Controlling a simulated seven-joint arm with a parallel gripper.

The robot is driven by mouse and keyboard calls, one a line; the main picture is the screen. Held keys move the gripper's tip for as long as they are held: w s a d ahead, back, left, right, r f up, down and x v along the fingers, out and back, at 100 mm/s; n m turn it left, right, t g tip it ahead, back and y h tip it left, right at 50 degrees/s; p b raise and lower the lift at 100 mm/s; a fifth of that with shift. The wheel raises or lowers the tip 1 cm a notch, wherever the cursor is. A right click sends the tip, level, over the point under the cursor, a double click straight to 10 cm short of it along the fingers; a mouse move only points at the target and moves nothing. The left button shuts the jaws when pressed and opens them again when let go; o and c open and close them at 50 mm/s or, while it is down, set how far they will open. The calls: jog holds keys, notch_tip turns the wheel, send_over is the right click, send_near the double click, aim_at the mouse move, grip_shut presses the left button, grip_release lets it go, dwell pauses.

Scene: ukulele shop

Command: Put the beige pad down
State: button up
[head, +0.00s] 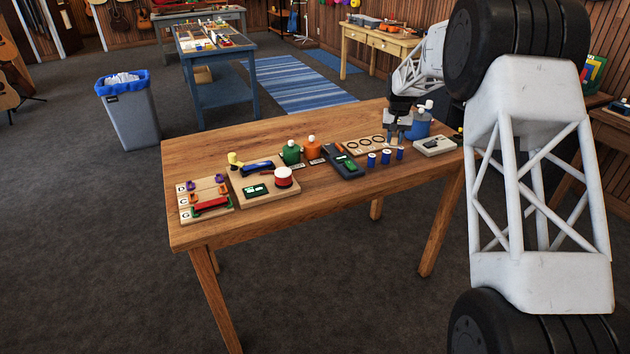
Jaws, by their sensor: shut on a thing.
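My gripper (397,127) is over the back right part of the wooden table, beside a blue bottle with a pale cap (419,124). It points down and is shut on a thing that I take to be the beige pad. The pad is too small and too hidden by the fingers to make out its shape. I cannot tell whether it touches the table. A pale box with a dark spot (434,146) lies on the table to the right of my gripper.
On the wooden table (330,198) stand several blue spools (386,157), a board with dark rings (364,144), a dark device (343,162), green (290,153) and orange (312,149) bottles, and boards with parts at left. The front strip is clear.

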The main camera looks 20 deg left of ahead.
jog(key=d+f+m, duration=0.2)
jog(key=d+f, duration=0.2)
jog(key=d, duration=0.3)
jog(key=d+f+m, duration=0.2)
jog(key=d+f, duration=0.2)
jog(key=d, duration=0.3)
jog(key=s+d+f+n, duration=0.1)
jog(key=s+d+f, duration=0.5)
jog(key=f, duration=0.5)
jog(key=s+d+f, duration=0.3)
jog(key=s+f, duration=0.5)
jog(key=f, duration=0.3)
jog(key=s+d+f+n, duration=0.1)
jog(key=s+d+f, duration=0.5)
jog(key=f, duration=0.5)
jog(key=s+a+r+n, duration=0.2)
jog(key=a+r+n, duration=0.1)
jog(key=a+r, duration=1.25)
jog(key=s+a+r+n, duration=0.25)
jog(key=a+r, duration=0.95)
jog(key=a, duration=0.6)
jog(key=s+a+r+n, duration=0.3)
jog(key=s+a+r, duration=0.3)
jog(key=a+r, duration=0.3)
jog(key=shift+s+a+r, duration=0.15)
jog(key=shift+a+r, duration=0.1)
jog(key=shift+a, duration=0.35)
